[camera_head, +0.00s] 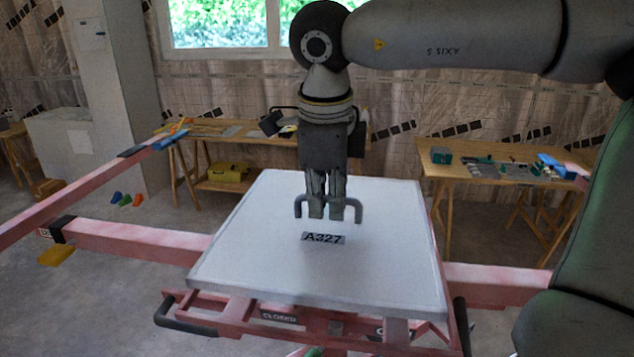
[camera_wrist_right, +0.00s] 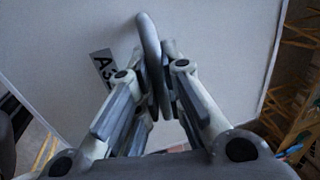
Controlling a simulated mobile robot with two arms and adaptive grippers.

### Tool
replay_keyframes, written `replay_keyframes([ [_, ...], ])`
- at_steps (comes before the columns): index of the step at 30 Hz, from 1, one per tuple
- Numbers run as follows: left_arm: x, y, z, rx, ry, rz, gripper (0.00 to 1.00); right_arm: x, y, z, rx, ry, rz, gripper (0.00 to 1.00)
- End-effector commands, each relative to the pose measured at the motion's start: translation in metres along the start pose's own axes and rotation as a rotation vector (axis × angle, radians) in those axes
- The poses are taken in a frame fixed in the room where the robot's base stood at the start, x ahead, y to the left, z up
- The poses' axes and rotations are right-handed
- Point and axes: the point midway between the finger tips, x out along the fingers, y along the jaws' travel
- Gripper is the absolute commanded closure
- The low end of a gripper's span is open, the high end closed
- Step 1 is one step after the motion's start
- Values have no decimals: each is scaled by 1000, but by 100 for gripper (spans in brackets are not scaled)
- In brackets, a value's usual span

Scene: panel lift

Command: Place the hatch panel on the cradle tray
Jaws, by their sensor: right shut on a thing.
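The hatch panel (camera_head: 300,270) is a flat white-grey slab labelled A327, lying roughly level in the middle of the head view. A dark bar handle (camera_head: 357,211) stands up from its face. My right gripper (camera_head: 327,214) comes down from above and is shut on the handle. The panel and its handle (camera_wrist_right: 148,38) also fill much of the right wrist view, with the fingers on both sides of the bar. The cradle tray (camera_head: 235,313) is a red frame under the panel. The panel hides most of it, and I cannot tell whether they touch. My left gripper is not in view.
Pink-red beams (camera_head: 130,238) run out to the left and right of the frame. A black handle (camera_head: 183,318) sticks out at its front left. Wooden workbenches with tools (camera_head: 490,160) stand behind. A yellow case (camera_head: 229,172) rests on a lower shelf.

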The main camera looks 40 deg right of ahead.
Motion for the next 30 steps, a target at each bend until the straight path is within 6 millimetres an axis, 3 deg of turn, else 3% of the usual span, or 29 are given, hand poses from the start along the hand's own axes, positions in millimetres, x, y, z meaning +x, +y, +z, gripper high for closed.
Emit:
replay_keyframes([
  [9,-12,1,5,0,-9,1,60,33,2,-3,-1,-2,-1,100],
  [20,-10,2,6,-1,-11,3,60,37,3,-3,1,-3,-2,100],
  [21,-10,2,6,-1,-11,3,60,38,4,-4,0,1,1,87],
  [25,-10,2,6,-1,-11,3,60,38,4,-4,0,1,1,70],
  [30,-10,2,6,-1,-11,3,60,38,4,-4,0,1,1,69],
])
